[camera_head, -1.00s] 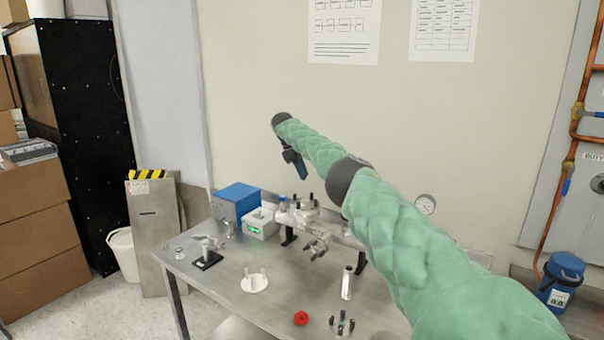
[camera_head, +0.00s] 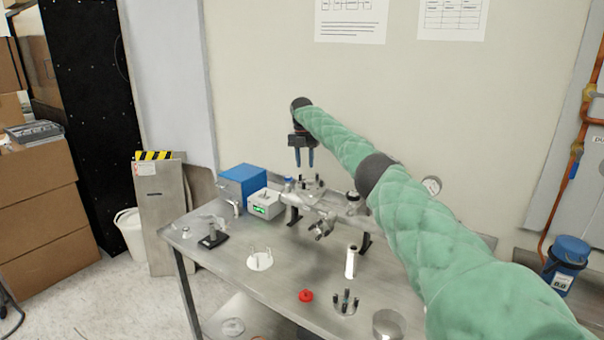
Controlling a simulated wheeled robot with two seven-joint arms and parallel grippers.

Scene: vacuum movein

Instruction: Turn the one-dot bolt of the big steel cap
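A steel cap with several dark upright bolts (camera_head: 312,183) sits on the steel chamber assembly at the back of the bench. The bolts are small, and no dot marks can be made out. My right gripper (camera_head: 304,165) points straight down just above this cap. Its two blue fingers are apart with a gap between them, and nothing shows in the gap. I cannot tell whether the fingertips touch a bolt. My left gripper is out of view.
The steel bench (camera_head: 215,270) holds a blue box (camera_head: 242,182), a white unit with a green display (camera_head: 265,204), a white disc with pegs (camera_head: 260,261), a red knob (camera_head: 306,295), a small flange with dark bolts (camera_head: 346,303) and a standing tube (camera_head: 351,262). The bench's front middle has free room.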

